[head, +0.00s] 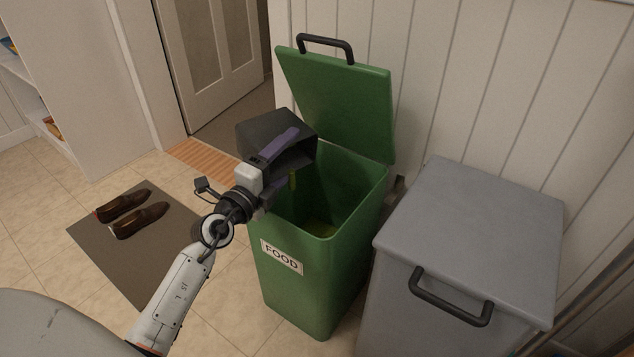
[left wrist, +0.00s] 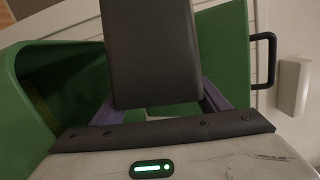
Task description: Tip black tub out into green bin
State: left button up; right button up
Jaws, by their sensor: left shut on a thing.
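The black tub (head: 262,127) is held tilted over the mouth of the open green bin (head: 318,265), its opening turned towards the right and down. My left gripper (head: 280,147), with purple fingers, is shut on the tub. In the left wrist view the tub (left wrist: 152,55) stands between the two fingers (left wrist: 160,112), with the green bin (left wrist: 70,75) behind. Some yellowish matter lies low inside the bin. The tub's inside is mostly dark. My right gripper is out of view.
The bin's green lid (head: 345,100) stands open against the white panelled wall. A grey closed bin (head: 470,225) with a black handle is close on the right. Brown shoes (head: 140,218) lie on a dark mat (head: 137,255) at left. A door is behind.

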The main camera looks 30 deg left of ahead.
pick_arm(q)
jog(key=shift+d+r+m, duration=0.2)
jog(key=shift+r+m, duration=0.4)
jog(key=shift+r, duration=0.1)
jog(key=shift+s+d+r+m+t, duration=0.1)
jog(key=shift+s+d+m+t, duration=0.05)
jog(key=shift+m+t, duration=0.3)
jog(key=shift+s+d+m+t+h, duration=0.1)
jog(key=shift+d+m+t+h, duration=0.15)
jog(key=shift+m, duration=0.4)
jog(key=shift+d+m+t+h, duration=0.15)
jog(key=shift+m+h, duration=0.2)
jog(key=shift+m, duration=0.25)
